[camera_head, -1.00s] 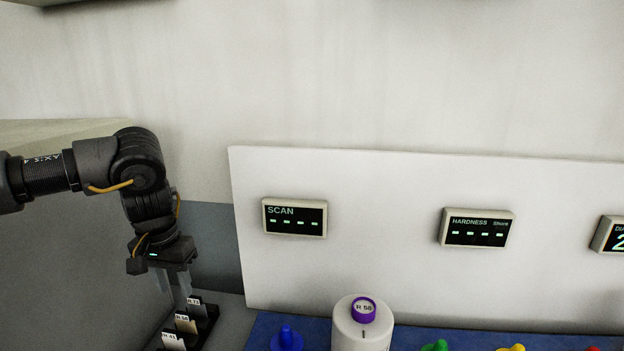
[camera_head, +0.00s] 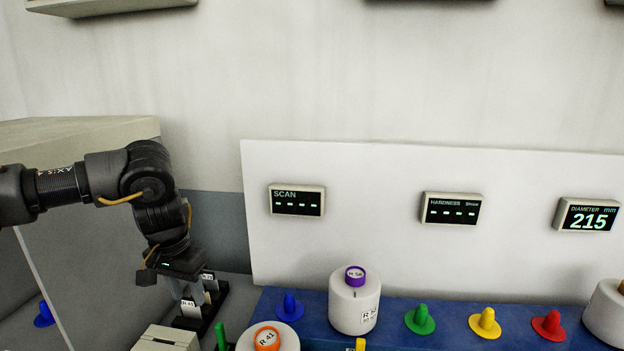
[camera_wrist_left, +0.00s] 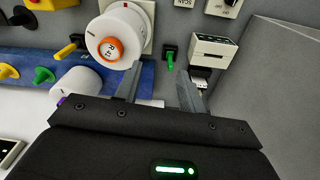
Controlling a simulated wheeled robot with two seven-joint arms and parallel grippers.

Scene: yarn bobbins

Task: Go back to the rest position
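My left arm comes in from the left in the head view. Its gripper (camera_head: 187,291) points down over a black card rack (camera_head: 211,309) with small white labelled cards. In the left wrist view the two fingers (camera_wrist_left: 159,88) stand apart with nothing visible between them; the gripper is open. The rack shows partly behind the right finger there, and whether a finger touches a card I cannot tell. My right gripper is in neither view.
A white bobbin with a purple top (camera_head: 354,302) stands on the blue mat (camera_head: 392,322) beside coloured pegs. A bobbin with an orange top (camera_head: 267,339) is nearer. A white panel (camera_head: 372,167) with displays stands behind. A grey box wall (camera_head: 95,215) is close to my left arm.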

